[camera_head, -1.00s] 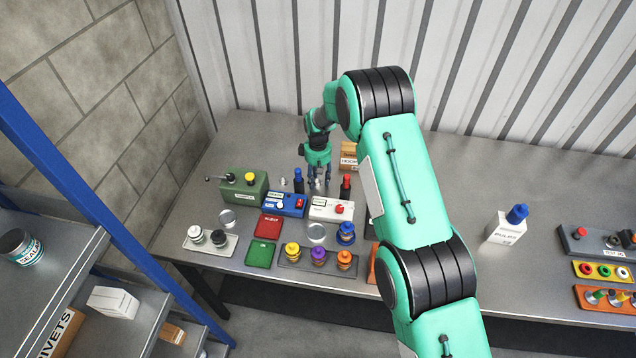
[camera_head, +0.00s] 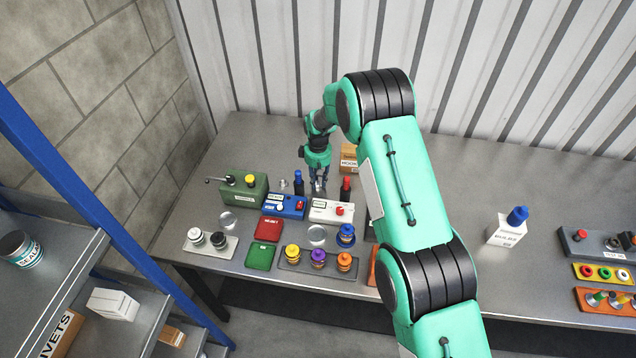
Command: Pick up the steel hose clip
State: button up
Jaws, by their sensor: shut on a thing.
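My gripper (camera_head: 319,184) is at the back of the steel bench, between a dark bottle with a blue cap (camera_head: 298,183) and a dark bottle with a red cap (camera_head: 346,188). It points down, with its fingers closed on a small grey thing, which I take to be the steel hose clip (camera_head: 319,189). The fingers hide most of it. I cannot tell whether it touches the bench. Another small silver piece (camera_head: 283,184) stands to the left of the blue-capped bottle.
A green box (camera_head: 243,188) is at left, a cardboard box (camera_head: 349,157) behind.

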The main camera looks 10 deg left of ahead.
aim_at(318, 183)
notch_tip(318, 183, up, 10)
jog(key=shift+b, duration=0.35)
dwell(0.4)
dwell(0.5)
jog(key=s+d+r+m+p, duration=0.1)
jog(key=d+r+m+p, duration=0.1)
jog(key=d, duration=0.6)
jog(key=s+d+r+m+p, duration=0.2)
jog(key=d+r+m, duration=0.1)
jog(key=d, duration=0.5)
jog(key=shift+s+r+p, duration=0.25)
jog(key=shift+r+p, duration=0.15)
jog(key=shift+r, duration=0.4)
jog(key=shift+w, duration=0.15)
jog(key=shift+w+a+f+p, duration=0.25)
jog(key=shift+w+a+p, duration=0.3)
jog(key=shift+w, duration=2)
jog(key=shift+w+a+f+p, duration=0.2)
jog(key=shift+w+a+p, duration=0.35)
jog(key=shift+w, duration=2)
jog(key=shift+w+a+f+p, duration=0.3)
jog(key=shift+w+a, duration=0.45)
jog(key=shift+w, duration=1.8)
